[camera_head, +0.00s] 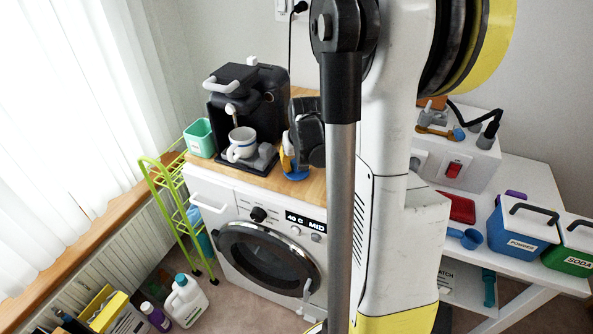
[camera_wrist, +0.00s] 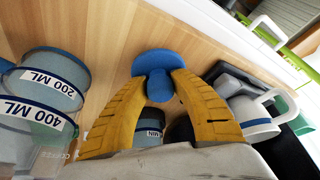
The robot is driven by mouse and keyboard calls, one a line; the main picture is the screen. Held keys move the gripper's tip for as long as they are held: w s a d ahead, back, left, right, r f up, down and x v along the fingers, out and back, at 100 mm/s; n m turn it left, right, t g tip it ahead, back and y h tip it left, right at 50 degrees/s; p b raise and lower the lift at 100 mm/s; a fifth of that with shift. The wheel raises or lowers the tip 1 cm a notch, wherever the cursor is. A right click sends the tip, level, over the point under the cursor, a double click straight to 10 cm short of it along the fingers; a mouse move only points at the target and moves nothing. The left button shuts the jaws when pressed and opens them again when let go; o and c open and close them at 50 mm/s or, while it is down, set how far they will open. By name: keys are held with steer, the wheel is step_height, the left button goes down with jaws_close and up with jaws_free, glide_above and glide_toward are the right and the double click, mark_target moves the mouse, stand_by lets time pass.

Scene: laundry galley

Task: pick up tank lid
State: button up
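The tank lid, a round blue disc with a blue knob, shows in the wrist view (camera_wrist: 150,62) and lies at the wooden worktop. In the head view a small blue part of it (camera_head: 297,174) shows below my gripper. My gripper (camera_wrist: 160,78) has two yellow ribbed fingers that point down at the lid. They sit on either side of the knob and appear to touch it, with no clear gap. In the head view my gripper (camera_head: 287,166) is partly hidden by my arm. I see no clear space under the lid.
A black coffee machine (camera_head: 236,108) with a white mug (camera_head: 242,143) stands left of my gripper. Containers marked 200 ML and 400 ML (camera_wrist: 45,95) stand close in the wrist view. A green cup (camera_head: 200,138) is at the worktop's left end.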

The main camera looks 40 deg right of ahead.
jaws_close()
step_height(320, 180, up, 10)
steer(key=p, duration=0.4)
steer(key=shift+a, duration=0.1)
